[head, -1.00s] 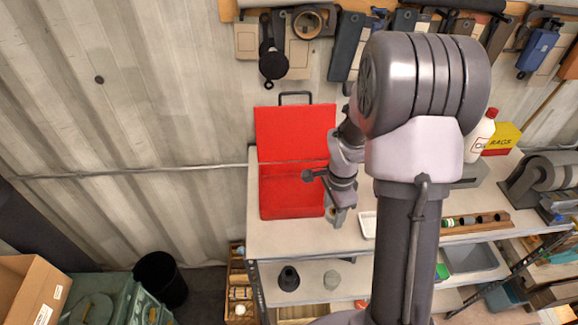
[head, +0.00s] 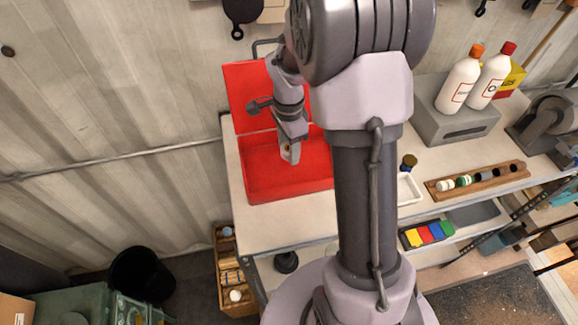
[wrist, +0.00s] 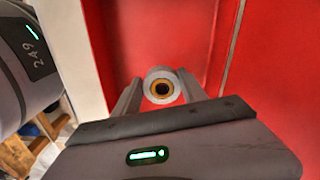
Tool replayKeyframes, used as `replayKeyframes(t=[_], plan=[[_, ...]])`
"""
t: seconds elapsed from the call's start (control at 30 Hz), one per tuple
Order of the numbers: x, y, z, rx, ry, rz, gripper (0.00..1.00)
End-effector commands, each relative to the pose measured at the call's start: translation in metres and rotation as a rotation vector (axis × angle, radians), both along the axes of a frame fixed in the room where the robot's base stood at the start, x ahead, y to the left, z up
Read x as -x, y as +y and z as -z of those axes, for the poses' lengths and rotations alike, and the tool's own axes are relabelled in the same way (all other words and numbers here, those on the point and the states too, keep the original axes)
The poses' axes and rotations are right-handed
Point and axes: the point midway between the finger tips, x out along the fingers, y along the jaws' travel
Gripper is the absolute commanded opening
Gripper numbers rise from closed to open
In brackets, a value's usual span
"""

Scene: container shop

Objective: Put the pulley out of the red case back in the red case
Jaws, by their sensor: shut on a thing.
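The red case (head: 262,182) lies open on the bench in the head view, with its lid (head: 240,88) raised against the wall side. My gripper (head: 290,154) points down over the case's base. In the wrist view my gripper (wrist: 158,86) is shut on the pulley (wrist: 161,75), a pale grey wheel with a brass-coloured ring round a dark bore. The pulley sits between the two fingertips with red case surface behind it. Its height above the case floor is hard to tell. My arm hides part of the case's right side.
A white tray (head: 409,190) and a wooden rack (head: 480,180) with several small items stand right of my arm. Two white bottles (head: 460,79) stand on a grey block (head: 455,124) farther back. The bench's front edge runs just before the case.

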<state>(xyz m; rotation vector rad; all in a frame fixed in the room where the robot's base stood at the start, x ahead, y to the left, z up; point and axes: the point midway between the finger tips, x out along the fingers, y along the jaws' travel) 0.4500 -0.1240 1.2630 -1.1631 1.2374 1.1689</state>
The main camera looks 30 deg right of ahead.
Motion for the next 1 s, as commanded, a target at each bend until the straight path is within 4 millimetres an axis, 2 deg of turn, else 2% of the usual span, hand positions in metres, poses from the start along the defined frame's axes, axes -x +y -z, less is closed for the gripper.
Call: replayKeyframes(t=[0.2, 0.27, 0.67, 0.7, 0.8, 1.0], plan=[[0.001, 0.000, 0.041, 0.000, 0.003, 0.000, 0.00], [0.000, 0.000, 0.049, 0.000, 0.001, -0.001, 0.00], [0.000, 0.000, 0.057, 0.001, -0.002, -0.001, 0.00], [0.000, 0.000, 0.056, 0.001, -0.002, -0.001, 0.55], [0.000, 0.000, 0.055, 0.001, -0.001, -0.001, 0.71], [0.000, 0.000, 0.055, 0.001, -0.001, -0.001, 0.71]])
